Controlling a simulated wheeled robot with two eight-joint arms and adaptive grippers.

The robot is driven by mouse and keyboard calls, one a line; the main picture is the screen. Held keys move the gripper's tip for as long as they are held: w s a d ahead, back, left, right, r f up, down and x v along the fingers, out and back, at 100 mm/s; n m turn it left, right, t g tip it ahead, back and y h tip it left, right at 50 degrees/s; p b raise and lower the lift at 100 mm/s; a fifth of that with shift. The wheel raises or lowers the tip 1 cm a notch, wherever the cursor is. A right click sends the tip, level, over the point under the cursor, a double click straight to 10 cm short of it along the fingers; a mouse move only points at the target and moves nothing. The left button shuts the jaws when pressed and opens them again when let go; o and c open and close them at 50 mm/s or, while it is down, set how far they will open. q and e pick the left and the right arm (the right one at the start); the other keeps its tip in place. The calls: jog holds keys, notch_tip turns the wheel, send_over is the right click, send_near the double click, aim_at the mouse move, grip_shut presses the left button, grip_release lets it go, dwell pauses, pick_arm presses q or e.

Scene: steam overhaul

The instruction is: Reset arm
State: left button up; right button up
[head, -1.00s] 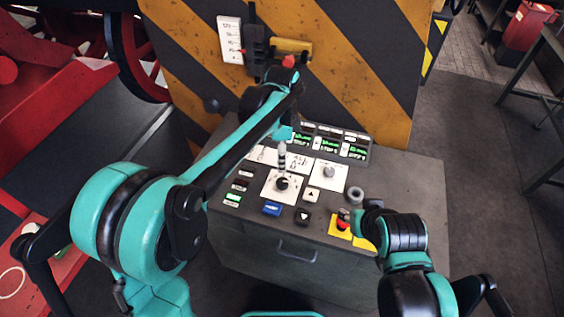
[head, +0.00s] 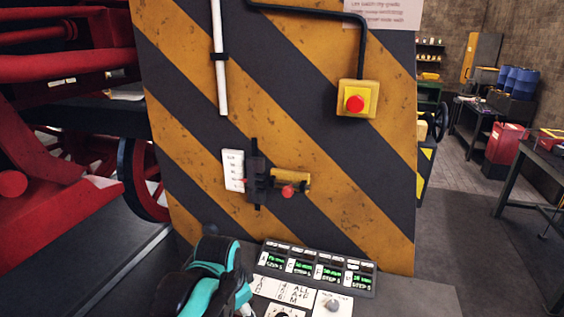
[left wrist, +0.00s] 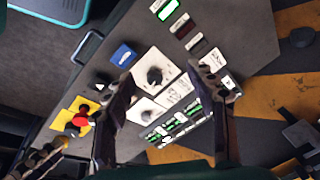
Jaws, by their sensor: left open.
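The grey control desk's sloped top (left wrist: 232,60) fills the middle of the left wrist view. Its green-lit step displays (head: 318,270) are at the bottom of the head view. A grey knob (head: 332,304) shows beside the lettered white plates. In the left wrist view, a black knob (left wrist: 155,76) on a white plate lies between my left gripper's fingers in the picture. My left gripper (left wrist: 170,76) is open with nothing in it. My left arm (head: 207,276) shows low in the head view; its fingers are hidden there. Dark, brassy parts at lower left, possibly my right gripper (left wrist: 38,160), are unclear.
A striped panel stands behind the desk, with a red button on a yellow box (head: 356,100) and a lever bracket (head: 290,183) with a scale plate. Red machinery (head: 60,190) is at left. A red-topped yellow button (left wrist: 80,118) and blue button (left wrist: 122,56) sit on the desk.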

pick_arm(q)
jog(key=s+a+f+n+t+b, duration=0.1)
jog(key=s+a+f+n+t, duration=0.3)
jog(key=s+a+n, duration=0.4)
jog(key=s+f+n, duration=0.1)
jog(key=s+n, duration=0.1)
jog(key=s, duration=0.1)
jog(key=shift+y, duration=0.3)
jog(key=shift+f, duration=0.1)
jog(key=shift+c, duration=0.6)
dwell(0.6)
